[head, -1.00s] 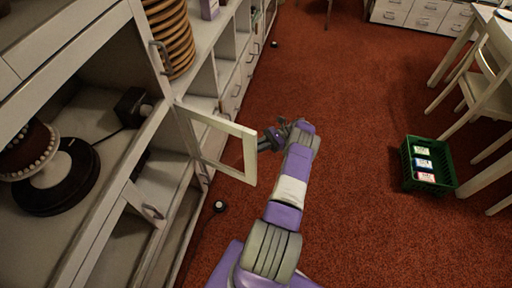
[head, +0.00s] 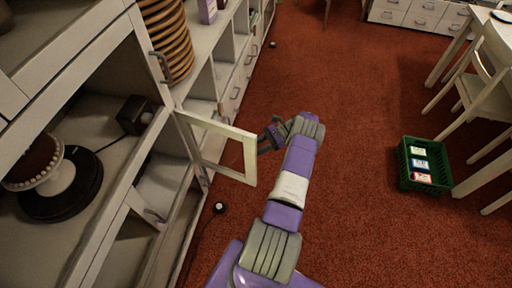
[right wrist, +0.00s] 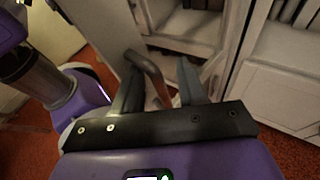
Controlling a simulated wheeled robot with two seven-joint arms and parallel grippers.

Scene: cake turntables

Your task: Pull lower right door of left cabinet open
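The left cabinet (head: 75,75) fills the left of the head view. One of its lower doors (head: 250,160), a pale frame around a panel, stands swung out over the red carpet. My right gripper (head: 268,138) is just right of the door's outer edge. In the right wrist view, my right gripper (right wrist: 160,88) has its two dark fingers spread apart. A curved brownish handle (right wrist: 150,70) shows between and behind them; I cannot tell whether they touch it. My left gripper is in neither current view.
A cake on a dark turntable (head: 65,200) sits inside the cabinet at left. A black box (head: 135,115) with a cord is near it. A green basket (head: 425,185) of small packs stands on the carpet at right, beside white chairs (head: 480,90). The carpet between is clear.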

